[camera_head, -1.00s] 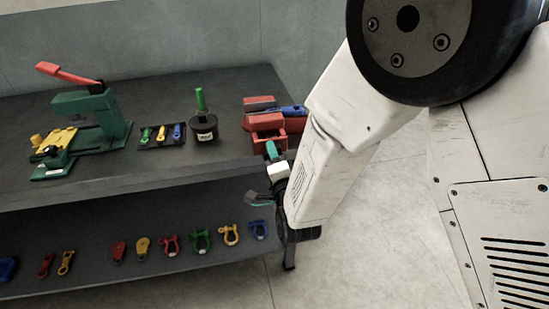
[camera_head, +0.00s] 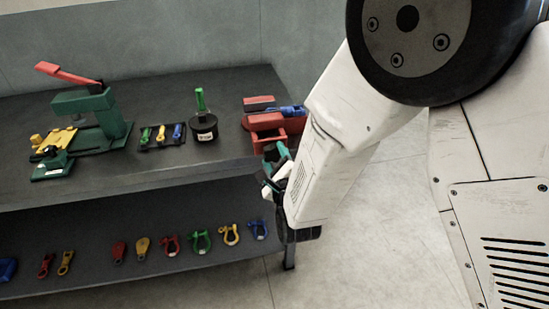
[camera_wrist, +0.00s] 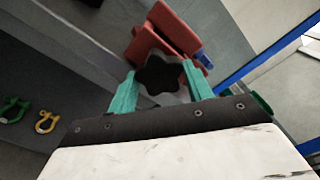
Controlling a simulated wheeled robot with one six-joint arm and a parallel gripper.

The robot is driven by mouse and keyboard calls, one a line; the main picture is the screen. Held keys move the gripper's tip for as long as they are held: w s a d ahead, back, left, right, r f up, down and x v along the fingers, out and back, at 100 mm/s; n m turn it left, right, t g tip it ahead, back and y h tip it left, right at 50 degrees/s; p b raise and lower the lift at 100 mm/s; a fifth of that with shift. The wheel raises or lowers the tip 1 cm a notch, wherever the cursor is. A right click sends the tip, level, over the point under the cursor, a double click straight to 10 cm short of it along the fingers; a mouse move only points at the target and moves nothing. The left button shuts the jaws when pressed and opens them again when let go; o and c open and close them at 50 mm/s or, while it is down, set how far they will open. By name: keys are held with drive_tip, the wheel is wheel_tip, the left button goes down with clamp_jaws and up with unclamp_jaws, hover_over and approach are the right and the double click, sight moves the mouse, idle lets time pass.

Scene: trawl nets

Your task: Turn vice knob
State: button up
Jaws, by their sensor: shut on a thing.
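The red vice (camera_head: 266,122) stands at the right end of the workbench top, with a blue item held in it. In the wrist view the vice (camera_wrist: 170,32) is just beyond my fingers. The dark, lobed vice knob (camera_wrist: 162,75) sits between my two green fingertips. My gripper (camera_wrist: 158,82) is shut on the knob, one finger on each side. In the head view my gripper (camera_head: 273,158) is at the bench's front edge below the vice, and the knob is hidden there.
The bench top (camera_head: 180,85) also holds a green press (camera_head: 92,115) with a red lever, a tray of small coloured parts (camera_head: 161,137) and a black weight with a green handle (camera_head: 203,125). Several coloured shackles (camera_head: 200,241) lie on the lower shelf. Open floor is to the right.

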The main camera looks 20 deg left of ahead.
drive_tip(key=shift+s+f+m, duration=0.1)
drive_tip(key=shift+f+m, duration=0.1)
drive_tip(key=shift+m, duration=0.6)
drive_tip(key=o, duration=1)
drive_tip(key=shift+c, duration=0.2)
drive_tip(key=shift+r, duration=0.1)
drive_tip(key=shift+s+d, duration=0.1)
drive_tip(key=v, duration=0.7)
drive_tip(key=shift+s, duration=0.3)
